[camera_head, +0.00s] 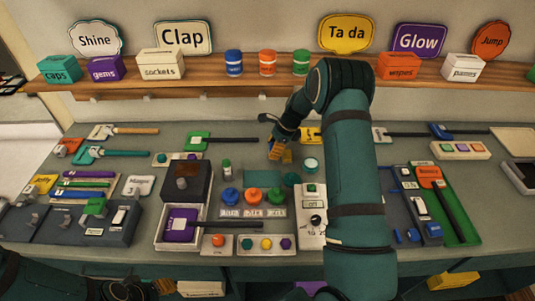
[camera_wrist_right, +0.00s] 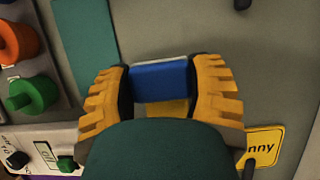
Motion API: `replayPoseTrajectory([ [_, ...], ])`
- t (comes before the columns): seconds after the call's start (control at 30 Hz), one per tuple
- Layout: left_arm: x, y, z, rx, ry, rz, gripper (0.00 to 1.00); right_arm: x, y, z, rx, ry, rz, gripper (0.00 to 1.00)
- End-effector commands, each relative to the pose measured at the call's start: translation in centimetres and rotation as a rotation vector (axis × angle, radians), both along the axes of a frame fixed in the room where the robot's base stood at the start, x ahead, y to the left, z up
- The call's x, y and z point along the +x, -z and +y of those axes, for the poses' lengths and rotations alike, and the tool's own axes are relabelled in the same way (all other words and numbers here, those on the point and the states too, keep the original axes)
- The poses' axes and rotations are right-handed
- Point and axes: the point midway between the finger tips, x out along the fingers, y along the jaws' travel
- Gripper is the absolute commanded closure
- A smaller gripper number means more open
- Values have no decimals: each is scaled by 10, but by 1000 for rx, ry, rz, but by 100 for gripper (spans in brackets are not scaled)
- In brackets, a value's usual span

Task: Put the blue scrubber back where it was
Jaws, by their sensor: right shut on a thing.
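My right gripper (camera_head: 279,153) is over the middle of the bench in the head view, behind the row of coloured knobs. Its yellow fingers (camera_wrist_right: 162,92) are shut on a blue block with a pale edge, which I take for the blue scrubber (camera_wrist_right: 160,80) in the right wrist view. The dark green palm hides its lower part, and I cannot tell whether it touches the bench. In the head view the fingers and arm hide it. My left gripper (camera_head: 128,290) is dark and partly cut off at the bottom left; its jaws are unclear.
Orange (camera_head: 252,196) and green (camera_head: 275,194) knobs stand in front of the right gripper. A green-headed tool (camera_head: 199,140) with a black handle lies to its left. A dark box (camera_head: 185,183) stands front left. My right arm hides part of the bench. A shelf (camera_head: 210,87) runs behind.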

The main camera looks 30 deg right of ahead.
Motion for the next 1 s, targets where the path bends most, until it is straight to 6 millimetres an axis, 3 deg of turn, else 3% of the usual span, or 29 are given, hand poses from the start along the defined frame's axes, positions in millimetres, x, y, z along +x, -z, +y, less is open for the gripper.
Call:
replayPoseTrajectory([
  [0.2,0,-1,0,0,0,0,57,11,1,18,-1,1,1,77],
  [0.57,0,29,-1,5,-1,2,57,11,37,18,-1,1,1,77],
  [0.97,1,29,-1,6,-1,1,57,11,39,18,-1,1,1,77],
  [1.0,0,29,-1,6,-1,1,57,11,38,18,-1,1,1,28],
])
